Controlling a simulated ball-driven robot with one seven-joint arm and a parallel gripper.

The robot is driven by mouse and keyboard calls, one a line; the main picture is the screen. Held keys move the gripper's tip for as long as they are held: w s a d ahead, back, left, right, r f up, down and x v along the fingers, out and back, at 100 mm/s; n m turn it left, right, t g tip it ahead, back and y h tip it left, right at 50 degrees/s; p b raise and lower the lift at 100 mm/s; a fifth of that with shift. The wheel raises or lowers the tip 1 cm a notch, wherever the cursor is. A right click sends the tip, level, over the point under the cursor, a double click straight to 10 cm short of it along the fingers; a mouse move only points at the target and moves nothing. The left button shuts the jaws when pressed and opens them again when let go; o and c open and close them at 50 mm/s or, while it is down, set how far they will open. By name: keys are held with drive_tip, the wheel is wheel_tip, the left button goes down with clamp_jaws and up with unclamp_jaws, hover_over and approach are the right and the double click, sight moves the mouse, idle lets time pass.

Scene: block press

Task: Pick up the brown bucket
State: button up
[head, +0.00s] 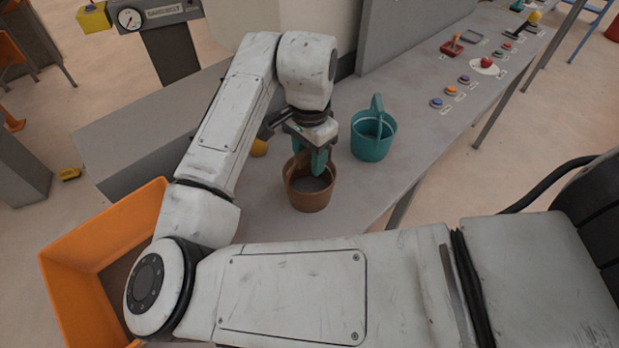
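The brown bucket (308,200) stands upright on the grey table and holds something grey inside. My gripper (314,160) points down at the bucket's far side, with its teal fingers at or just over the far rim. The fingers overlap the bucket's opening in this view. I cannot tell whether they touch the rim or a handle, or how far apart they are. The bucket's far rim is partly hidden behind the fingers.
A teal bucket (371,140) with a raised handle stands close right of the brown one. An orange crate (112,238) is at lower left. Coloured buttons (464,79) and a red lever (452,46) line the table farther right.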

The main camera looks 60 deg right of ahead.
clamp_jaws()
idle(1.2)
